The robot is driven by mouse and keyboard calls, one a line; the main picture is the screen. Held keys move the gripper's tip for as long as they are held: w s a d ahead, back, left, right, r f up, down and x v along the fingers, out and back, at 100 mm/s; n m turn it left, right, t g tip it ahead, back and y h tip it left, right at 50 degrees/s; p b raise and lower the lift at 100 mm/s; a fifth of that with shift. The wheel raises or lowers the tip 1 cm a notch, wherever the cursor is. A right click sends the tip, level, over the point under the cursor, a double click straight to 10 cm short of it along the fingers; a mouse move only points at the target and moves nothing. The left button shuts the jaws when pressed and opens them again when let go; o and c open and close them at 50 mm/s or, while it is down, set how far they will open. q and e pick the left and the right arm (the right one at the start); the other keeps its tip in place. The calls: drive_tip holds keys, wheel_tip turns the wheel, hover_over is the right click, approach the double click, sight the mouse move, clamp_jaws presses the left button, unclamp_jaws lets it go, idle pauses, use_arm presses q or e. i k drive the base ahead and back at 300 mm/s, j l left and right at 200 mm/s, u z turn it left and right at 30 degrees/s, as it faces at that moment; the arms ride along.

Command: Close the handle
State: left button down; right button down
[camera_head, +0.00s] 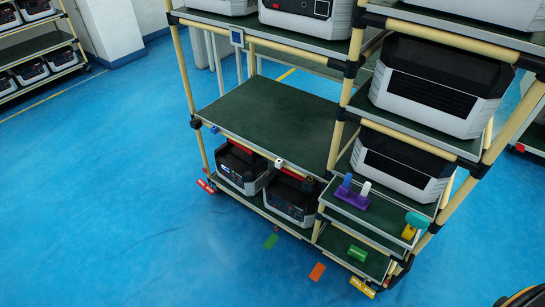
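No gripper of mine shows in the head view. Several grey and black power units stand on a rack of cream tubes. Two smaller units, a left one (240,168) and a right one (291,200), sit on the low shelf with red parts along their tops. Larger units stand at the right, an upper one (440,85) and a lower one (398,165). I cannot tell which part is the handle, or whether any handle is open or closed.
The rack's middle shelf (270,120) is empty. A purple holder (351,198) and a green-and-yellow item (413,224) sit on a small right shelf. Blue floor (110,200) is clear at left; another rack (38,50) stands far left.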

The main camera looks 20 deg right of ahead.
sight(280, 193)
drive_tip(key=i+j+u, duration=0.25)
drive_tip(key=i+u, duration=0.15)
drive_tip(key=i, duration=0.25)
drive_tip(key=i+u, duration=0.45)
drive_tip(key=i, duration=0.2)
drive_tip(key=i+l+u, duration=0.1)
drive_tip(key=i+u, duration=0.3)
drive_tip(key=i, duration=0.3)
